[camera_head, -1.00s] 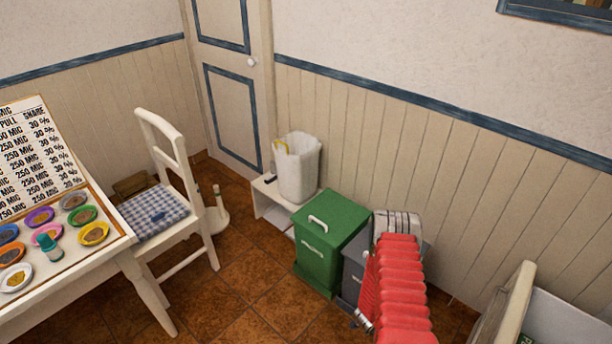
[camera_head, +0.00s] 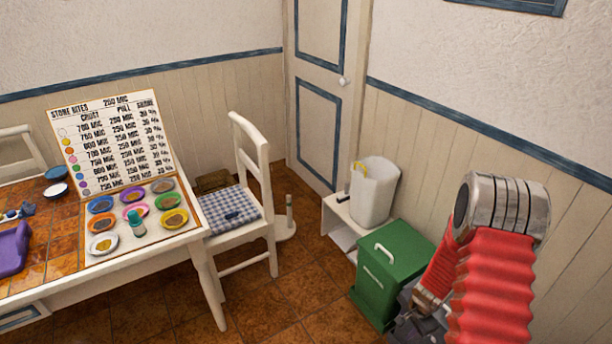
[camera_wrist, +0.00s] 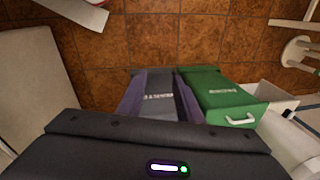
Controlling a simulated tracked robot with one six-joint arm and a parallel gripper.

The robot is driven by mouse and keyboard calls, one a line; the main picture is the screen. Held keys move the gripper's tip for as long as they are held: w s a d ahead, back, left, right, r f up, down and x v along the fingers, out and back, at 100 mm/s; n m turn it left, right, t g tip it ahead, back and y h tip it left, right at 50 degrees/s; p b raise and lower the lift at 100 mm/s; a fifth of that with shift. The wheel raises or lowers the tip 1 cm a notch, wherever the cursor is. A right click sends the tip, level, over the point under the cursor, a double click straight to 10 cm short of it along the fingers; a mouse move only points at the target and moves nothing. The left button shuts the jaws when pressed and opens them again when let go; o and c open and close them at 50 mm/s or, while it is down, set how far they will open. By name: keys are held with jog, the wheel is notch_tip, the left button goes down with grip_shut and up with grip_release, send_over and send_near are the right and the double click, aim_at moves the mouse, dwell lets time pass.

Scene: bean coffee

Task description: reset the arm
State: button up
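My arm (camera_head: 492,285) shows at the right of the head view, with a red ribbed sleeve and a bright metal joint at its top. It bends at that joint and its lower part points down beside the green bin. My gripper's fingers cannot be made out clearly at the lower end. In the wrist view the black wrist housing (camera_wrist: 150,145) fills the bottom, with a small lit indicator. No held object can be made out.
The green bin (camera_head: 385,280) stands by the wall, beside a grey bin (camera_wrist: 158,97) seen in the wrist view. A white basket (camera_head: 374,195) sits on a low white stand. A chair (camera_head: 232,215) and a table with colored dishes (camera_head: 140,240) are at left. Tiled floor lies between.

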jog(key=s+a+r+n+t, duration=0.1)
jog(key=s+a+r+n, duration=0.3)
jog(key=r, duration=1.1)
jog(key=s+a+r+n+t, duration=0.1)
jog(key=s+a+r+n, duration=0.4)
jog(key=s+r, duration=0.4)
jog(key=s+a+r+n+t, duration=0.1)
jog(key=s+a+r+n, duration=0.3)
jog(key=r, duration=1.8)
jog(key=s+a, duration=0.2)
jog(key=s, duration=0.1)
jog(key=shift+a+t, duration=0.4)
